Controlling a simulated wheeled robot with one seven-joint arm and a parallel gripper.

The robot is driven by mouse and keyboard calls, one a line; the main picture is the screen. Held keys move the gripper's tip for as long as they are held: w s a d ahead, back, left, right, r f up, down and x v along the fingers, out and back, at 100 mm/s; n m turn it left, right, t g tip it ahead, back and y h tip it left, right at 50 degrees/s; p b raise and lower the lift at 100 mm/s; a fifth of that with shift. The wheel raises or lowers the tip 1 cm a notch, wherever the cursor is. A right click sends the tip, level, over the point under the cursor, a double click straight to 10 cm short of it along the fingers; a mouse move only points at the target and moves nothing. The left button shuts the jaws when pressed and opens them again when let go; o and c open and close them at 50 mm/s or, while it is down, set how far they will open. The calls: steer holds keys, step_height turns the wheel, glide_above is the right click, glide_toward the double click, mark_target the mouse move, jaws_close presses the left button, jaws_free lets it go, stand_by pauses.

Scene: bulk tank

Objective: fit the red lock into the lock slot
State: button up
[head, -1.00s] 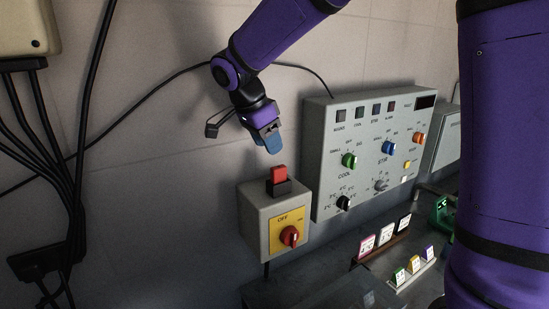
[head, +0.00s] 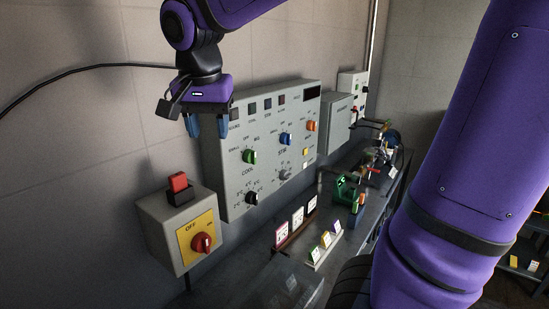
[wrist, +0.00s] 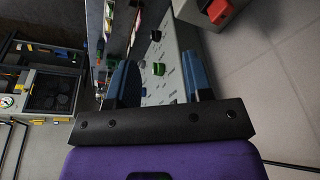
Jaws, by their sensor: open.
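The red lock (head: 178,182) stands in a black holder (head: 181,196) on top of a grey switch box (head: 158,232). The box front has a yellow plate marked OFF (head: 190,246) and a red rotary knob (head: 202,243). I cannot tell whether this black holder is the lock slot. My gripper (head: 208,126) is open and empty, pointing down, above and to the right of the lock. In the wrist view the lock (wrist: 219,12) shows at the top right, outside the blue fingers (wrist: 162,82).
A grey control panel (head: 225,185) with coloured knobs is on the wall, behind my gripper in the head view. Small cards (head: 297,220) stand on the dark bench (head: 345,240). A black cable (head: 75,72) runs along the wall.

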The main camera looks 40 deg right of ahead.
steer(key=s+d+f+n+t, duration=0.1)
steer(key=s+n, duration=0.3)
steer(key=s, duration=0.3)
steer(key=s+d+f+n+t+y, duration=0.1)
steer(key=s+d+n+t, duration=0.1)
steer(key=s+n, duration=0.3)
steer(key=s, duration=0.3)
steer(key=shift+d+f+y, duration=0.25)
steer(key=shift+f+y, duration=0.05)
steer(key=shift+f, duration=0.05)
stand_by(1.1)
